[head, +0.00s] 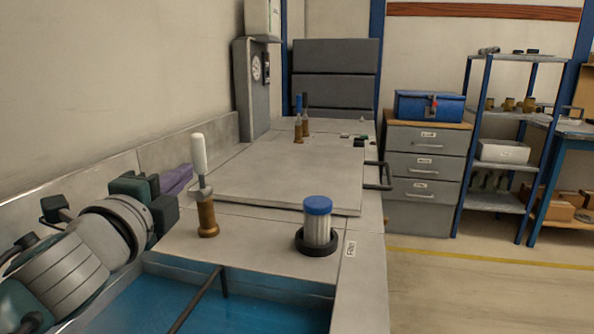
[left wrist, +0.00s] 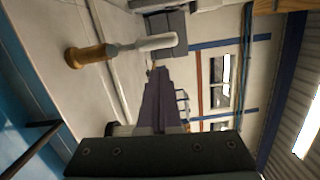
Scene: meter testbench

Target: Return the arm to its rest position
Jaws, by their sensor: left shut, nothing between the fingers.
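My left arm (head: 85,248) comes in from the left over the bench's left side. Its gripper (head: 185,174) has purple fingers, shut with nothing between them, and points toward the back of the bench. The purple fingers also show in the left wrist view (left wrist: 160,85). The fingers are just left of a brass valve (head: 207,218) with an upright white handle (head: 199,154) and look apart from it. In the left wrist view the same valve (left wrist: 88,56) lies sideways, since that picture is turned. My right gripper is in neither view.
A blue-capped filter (head: 318,224) stands on the bench right of the valve. A blue water basin (head: 220,302) with a dark rod lies in front. Farther back are a flat grey cover (head: 285,180), small valves (head: 299,128) and a gauge panel (head: 255,85). The floor at right is clear.

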